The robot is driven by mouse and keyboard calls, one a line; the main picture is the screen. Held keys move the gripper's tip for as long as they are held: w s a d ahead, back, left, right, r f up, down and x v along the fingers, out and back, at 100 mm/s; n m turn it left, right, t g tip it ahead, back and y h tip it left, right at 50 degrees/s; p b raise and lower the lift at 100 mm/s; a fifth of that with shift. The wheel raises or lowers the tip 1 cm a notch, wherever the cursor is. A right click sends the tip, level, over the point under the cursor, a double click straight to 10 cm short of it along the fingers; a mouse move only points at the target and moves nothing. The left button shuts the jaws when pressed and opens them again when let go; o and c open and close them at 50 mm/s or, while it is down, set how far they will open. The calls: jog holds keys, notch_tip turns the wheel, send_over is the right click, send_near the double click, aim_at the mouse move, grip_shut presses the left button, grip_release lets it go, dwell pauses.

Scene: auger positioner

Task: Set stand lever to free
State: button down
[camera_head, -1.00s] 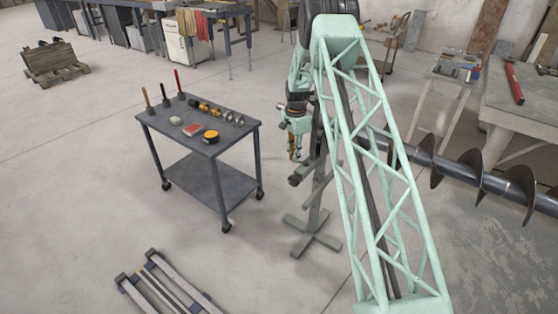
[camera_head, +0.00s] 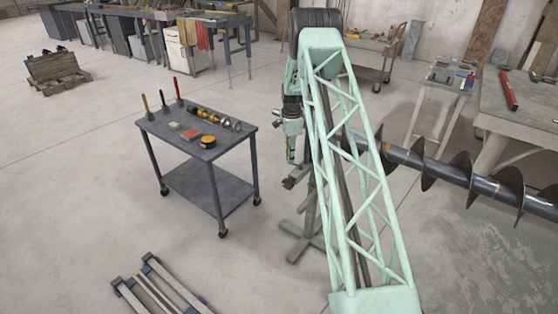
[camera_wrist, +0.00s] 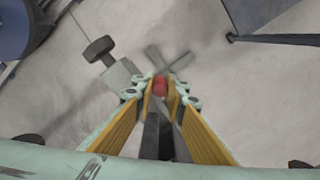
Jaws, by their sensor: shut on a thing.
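My gripper (camera_wrist: 161,80) has its two yellow-padded fingers closed around a red knob (camera_wrist: 160,87) in the wrist view. I take the knob to be the end of the stand lever; the rest of the lever is hard to make out. The grey stand (camera_head: 310,205) has a cross-shaped foot on the floor (camera_head: 303,240), and my gripper (camera_head: 291,152) is at its upper part in the head view. My lattice arm hides much of the stand there. The lever's setting cannot be read.
A long auger (camera_head: 430,168) runs out to the right behind my arm. A dark wheeled trolley (camera_head: 225,148) with tools stands to the left. A low frame (camera_head: 160,290) lies at the lower left. Open floor lies between the trolley and the stand.

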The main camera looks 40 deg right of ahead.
jog(key=shift+d, duration=0.15)
dwell(0.4)
jog(key=c, duration=2.6)
grip_release()
jog(key=shift+r, duration=0.2)
notch_tip(320, 180, up, 12)
jog(key=shift+f, duration=0.15)
